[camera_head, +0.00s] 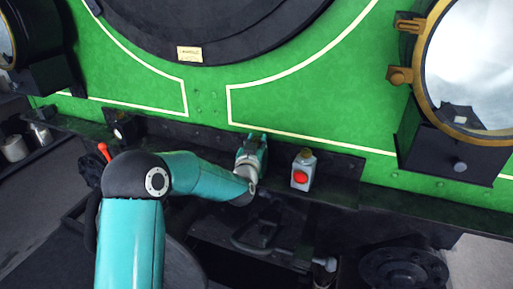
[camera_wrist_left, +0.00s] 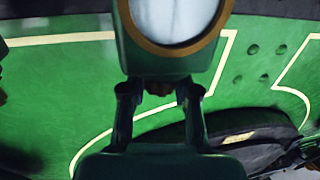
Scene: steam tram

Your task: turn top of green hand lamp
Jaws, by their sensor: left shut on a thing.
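The green hand lamp (camera_wrist_left: 150,61) shows in the left wrist view, at the top middle. It has a dark green body and a pale round lens in a brass-coloured ring. My left gripper (camera_wrist_left: 159,90) has its two fingers at the lamp's top, one on each side, shut on a brownish part there. In the head view my left gripper (camera_head: 254,146) is at the dark ledge below the green front, and I cannot make out the lamp apart from it. My right gripper is in neither view.
A large brass-rimmed headlamp (camera_head: 428,72) is at the right. A small dark lamp-like object (camera_head: 122,128) is on the ledge to the left. Dark coupling gear (camera_head: 262,235) lies below.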

